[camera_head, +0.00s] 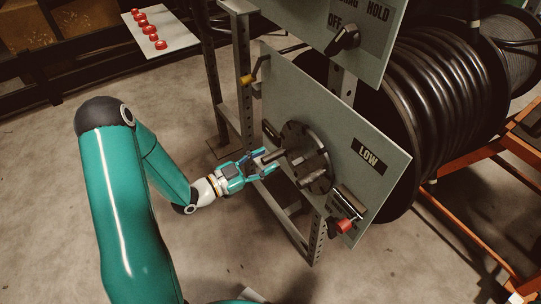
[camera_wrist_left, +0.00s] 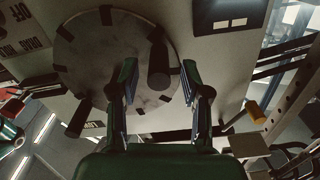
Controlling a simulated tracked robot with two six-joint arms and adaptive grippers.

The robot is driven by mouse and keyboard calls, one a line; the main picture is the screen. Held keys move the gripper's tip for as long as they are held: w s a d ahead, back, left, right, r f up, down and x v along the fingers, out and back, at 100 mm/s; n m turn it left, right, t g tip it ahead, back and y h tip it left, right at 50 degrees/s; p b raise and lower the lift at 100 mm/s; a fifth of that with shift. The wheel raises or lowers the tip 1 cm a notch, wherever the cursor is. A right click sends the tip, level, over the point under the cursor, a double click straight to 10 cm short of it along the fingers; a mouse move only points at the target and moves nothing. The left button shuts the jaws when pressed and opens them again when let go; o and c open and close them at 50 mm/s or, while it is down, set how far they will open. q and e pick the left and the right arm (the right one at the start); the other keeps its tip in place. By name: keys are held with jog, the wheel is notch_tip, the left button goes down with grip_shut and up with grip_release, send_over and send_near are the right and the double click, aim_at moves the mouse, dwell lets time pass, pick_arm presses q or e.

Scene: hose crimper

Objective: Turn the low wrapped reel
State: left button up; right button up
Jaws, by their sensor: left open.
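A large reel wrapped with black hose (camera_head: 440,95) stands behind a grey panel (camera_head: 375,190) marked LOW. On the panel's front is a round dark disc (camera_head: 318,165) with several stubby pegs; the disc also shows in the left wrist view (camera_wrist_left: 95,55). My left gripper (camera_head: 270,160) is at the disc's left side, its fingers pointing at a peg. In the left wrist view its fingers (camera_wrist_left: 160,80) are apart, with one dark peg (camera_wrist_left: 158,66) showing between them. I cannot tell whether either finger touches the peg. My right gripper is not in view.
A red-knobbed lever (camera_head: 345,226) sits at the panel's lower edge. An upper panel holds a black selector knob (camera_head: 343,39) near OFF and HOLD. A yellow-tipped lever (camera_head: 247,80) is by the frame post. A board with red buttons (camera_head: 155,38) is at upper left. The floor is open at left.

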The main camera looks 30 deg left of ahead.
aim_at(282, 152)
pick_arm(q)
jog(key=shift+x, duration=1.75)
jog(key=shift+a, duration=0.1)
grip_shut()
